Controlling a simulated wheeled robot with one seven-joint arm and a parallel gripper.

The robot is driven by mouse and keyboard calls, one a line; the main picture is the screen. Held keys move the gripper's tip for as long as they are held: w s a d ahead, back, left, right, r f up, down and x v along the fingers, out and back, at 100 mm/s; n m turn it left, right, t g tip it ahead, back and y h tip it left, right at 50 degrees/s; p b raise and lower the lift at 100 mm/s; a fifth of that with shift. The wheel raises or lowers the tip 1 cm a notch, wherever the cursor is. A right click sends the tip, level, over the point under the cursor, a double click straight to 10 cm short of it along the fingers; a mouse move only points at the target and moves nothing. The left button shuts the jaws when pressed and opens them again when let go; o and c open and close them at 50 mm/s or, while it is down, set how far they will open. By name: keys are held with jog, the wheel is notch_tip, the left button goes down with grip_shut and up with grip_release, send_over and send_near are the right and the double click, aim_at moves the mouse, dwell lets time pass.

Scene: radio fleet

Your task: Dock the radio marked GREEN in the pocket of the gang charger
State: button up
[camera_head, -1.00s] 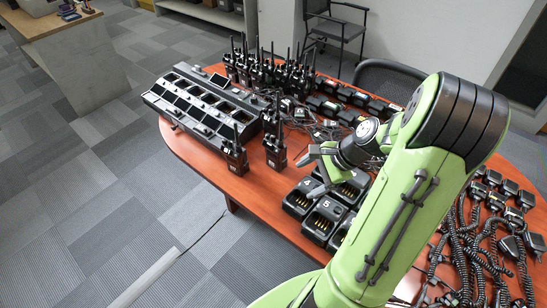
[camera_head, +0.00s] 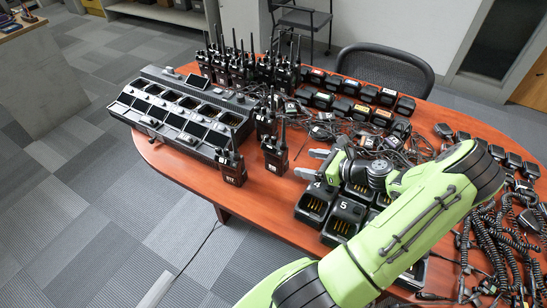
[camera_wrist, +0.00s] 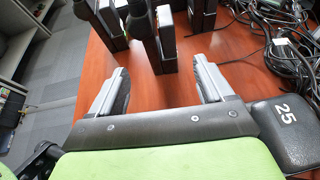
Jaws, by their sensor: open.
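The gang charger (camera_head: 145,113) is a long black unit with rows of pockets at the table's left end. Two black radios with antennas stand upright in front of it, a left one (camera_head: 231,168) and a right one (camera_head: 275,158). A third radio (camera_head: 265,122) stands behind them. Their labels are too small to read, so I cannot tell which is marked GREEN. My gripper (camera_head: 312,163) is open and empty, pointing left toward the right radio and apart from it. In the wrist view, my gripper (camera_wrist: 160,88) has bare table between its fingers, with radios (camera_wrist: 160,45) beyond the tips.
Single chargers numbered 4 (camera_head: 315,204) and 5 (camera_head: 344,220) sit below my gripper. Several radios (camera_head: 245,68) crowd the table's back, with rows of batteries (camera_head: 350,108) to their right. Loose cables (camera_head: 325,130) lie behind my gripper. Coiled-cord microphones (camera_head: 490,240) cover the right side.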

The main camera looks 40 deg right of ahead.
aim_at(281, 157)
jog(key=b+x, duration=0.3)
jog(key=x, duration=0.8)
jog(key=shift+r, duration=0.15)
jog(key=shift+c, duration=0.2)
jog(key=c, duration=1.3)
